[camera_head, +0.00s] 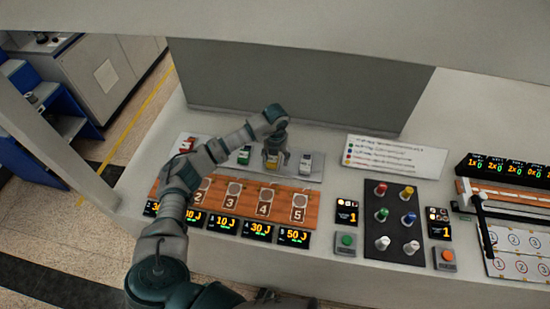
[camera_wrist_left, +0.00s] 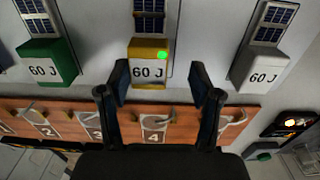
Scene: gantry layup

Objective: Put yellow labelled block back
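The yellow block (camera_wrist_left: 148,71) has a white front marked 60 J and a bright green spot at its upper right corner. It stands on the grey shelf between a green and a white block, with a dark panelled part behind it. In the head view the yellow block (camera_head: 276,162) is partly hidden under my left gripper (camera_head: 274,150). In the left wrist view my left gripper (camera_wrist_left: 160,85) is open, its two fingers apart on either side of the block's lower front. I see no finger touching it. My right gripper is not in view.
A green block (camera_wrist_left: 48,63) and a white block (camera_wrist_left: 261,70) flank it; a red one (camera_head: 188,144) stands further left. In front lies a wooden board (camera_head: 270,196) with numbered round places. A control panel with knobs (camera_head: 380,189) and a sign (camera_head: 396,156) are to the right.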

